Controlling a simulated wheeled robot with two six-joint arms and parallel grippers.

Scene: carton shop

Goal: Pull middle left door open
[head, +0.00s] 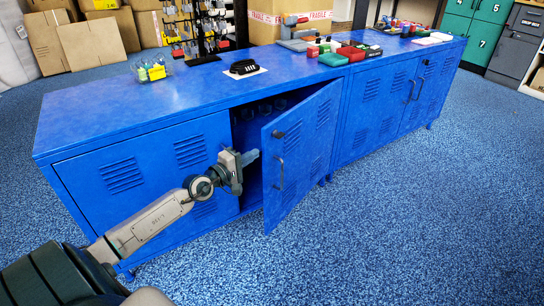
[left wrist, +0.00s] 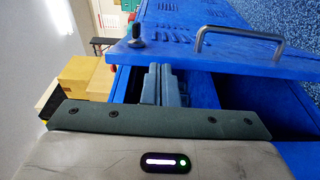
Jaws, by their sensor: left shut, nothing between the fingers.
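The middle left door (head: 310,140) of the long blue cabinet stands partly open, swung out from its right side. Its bar handle (head: 279,175) and small dark knob are near the free left edge. The door also shows in the left wrist view (left wrist: 190,38), with the handle (left wrist: 240,36) and knob (left wrist: 136,38). My left gripper (head: 254,156) is shut and empty at the opening, its fingertips by the door's free edge. In the left wrist view the fingers (left wrist: 164,82) point at that edge; I cannot tell whether they touch. My right gripper is not in view.
The far left door (head: 120,178) is closed, and so are the doors (head: 375,105) to the right. Dark items (head: 265,108) stand inside the opening. Tools and small boxes lie on the cabinet top (head: 200,95). The blue floor (head: 420,220) in front is clear.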

